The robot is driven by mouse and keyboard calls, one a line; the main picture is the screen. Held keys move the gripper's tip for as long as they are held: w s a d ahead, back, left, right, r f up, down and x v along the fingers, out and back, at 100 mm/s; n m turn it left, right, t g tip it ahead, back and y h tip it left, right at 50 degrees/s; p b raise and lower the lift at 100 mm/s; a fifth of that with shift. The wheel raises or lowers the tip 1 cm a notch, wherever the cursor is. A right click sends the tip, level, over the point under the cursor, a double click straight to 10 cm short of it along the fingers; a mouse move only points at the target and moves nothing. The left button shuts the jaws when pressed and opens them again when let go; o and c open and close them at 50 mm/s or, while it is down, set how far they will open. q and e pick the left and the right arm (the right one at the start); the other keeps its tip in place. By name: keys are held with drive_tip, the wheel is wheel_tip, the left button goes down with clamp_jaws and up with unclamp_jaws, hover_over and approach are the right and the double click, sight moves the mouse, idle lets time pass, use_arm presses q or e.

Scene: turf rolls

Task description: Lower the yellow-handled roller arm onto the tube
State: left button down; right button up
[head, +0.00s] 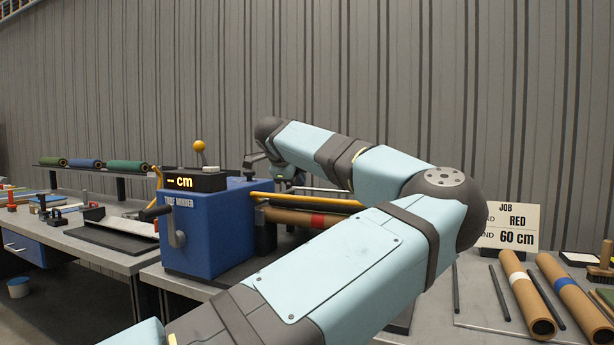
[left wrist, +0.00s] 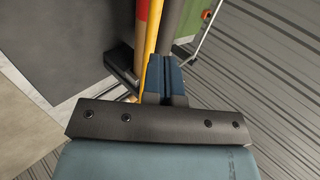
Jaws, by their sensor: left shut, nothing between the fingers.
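The roller arm's yellow bar (head: 300,200) runs lengthwise just above the brown tube (head: 285,215), which has a red band, at the right of the blue tube winder (head: 205,235). I cannot tell whether bar and tube touch. My left gripper (left wrist: 166,65) is shut and empty. In the left wrist view its fingers lie right beside the yellow bar (left wrist: 150,45), with the tube's red band (left wrist: 141,10) beyond it. Contact with the bar is unclear. My right gripper is not in view.
A job sign (head: 508,226) reads RED, 60 cm. Spare banded tubes (head: 530,295) lie at the right. Turf rolls (head: 85,163) rest on a shelf at the left.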

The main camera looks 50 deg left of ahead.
use_arm(q)
drive_tip(key=s+d+r+p, duration=0.1)
drive_tip(key=s+d+r, duration=0.2)
drive_tip(key=s, duration=0.3)
drive_tip(key=shift+s+d, duration=0.15)
drive_tip(key=shift+d, duration=0.1)
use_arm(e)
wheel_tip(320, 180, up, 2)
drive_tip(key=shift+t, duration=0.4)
